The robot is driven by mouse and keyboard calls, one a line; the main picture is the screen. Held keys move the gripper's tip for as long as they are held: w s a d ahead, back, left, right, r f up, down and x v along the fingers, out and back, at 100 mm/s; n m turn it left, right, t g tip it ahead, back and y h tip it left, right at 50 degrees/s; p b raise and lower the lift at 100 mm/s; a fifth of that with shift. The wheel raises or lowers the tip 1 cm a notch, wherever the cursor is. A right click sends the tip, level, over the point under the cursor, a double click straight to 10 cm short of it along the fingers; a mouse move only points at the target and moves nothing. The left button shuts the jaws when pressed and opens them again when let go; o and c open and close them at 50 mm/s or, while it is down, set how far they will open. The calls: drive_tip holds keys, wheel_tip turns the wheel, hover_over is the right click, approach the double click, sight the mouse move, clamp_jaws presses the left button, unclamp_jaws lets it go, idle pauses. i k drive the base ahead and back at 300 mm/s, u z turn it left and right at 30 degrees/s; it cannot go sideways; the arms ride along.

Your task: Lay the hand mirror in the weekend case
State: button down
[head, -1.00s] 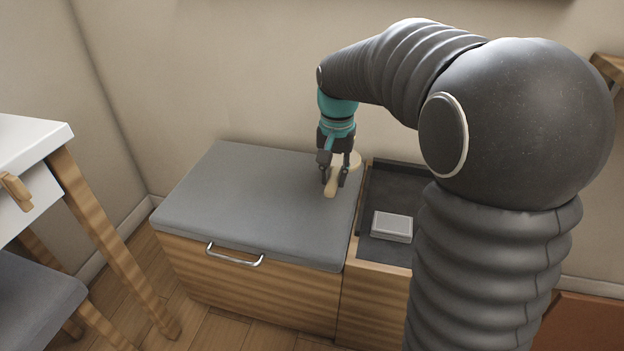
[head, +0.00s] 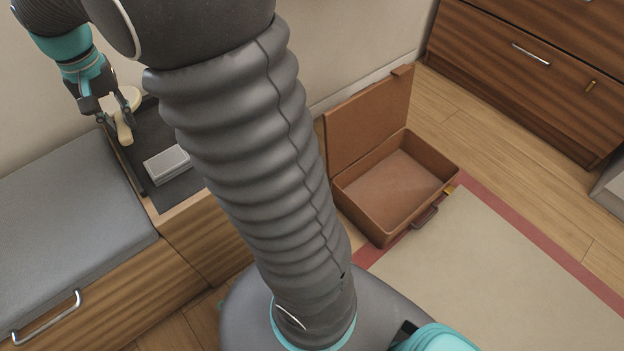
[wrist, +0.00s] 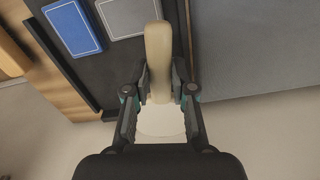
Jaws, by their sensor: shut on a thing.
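My gripper (head: 115,120) is shut on the pale wooden hand mirror (head: 124,133), above the left edge of a dark tray-topped cabinet. In the wrist view the mirror's handle (wrist: 158,50) points away between the fingers (wrist: 160,92), and its round head lies partly hidden under the gripper. The brown weekend case (head: 395,187) stands open and empty on the floor to the right, partly on the rug, its lid (head: 368,122) raised at the back left.
A grey-cushioned bench (head: 60,205) stands at the left. A grey box (head: 167,165) sits in the dark tray, and a blue book-like item (wrist: 72,27) shows in the wrist view. A wooden drawer unit (head: 530,70) stands behind right. My arm column hides part of the middle.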

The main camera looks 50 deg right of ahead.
sight(380, 192)
drive_tip(key=z, duration=0.05)
drive_tip(key=k, duration=0.45)
drive_tip(key=z, duration=2.15)
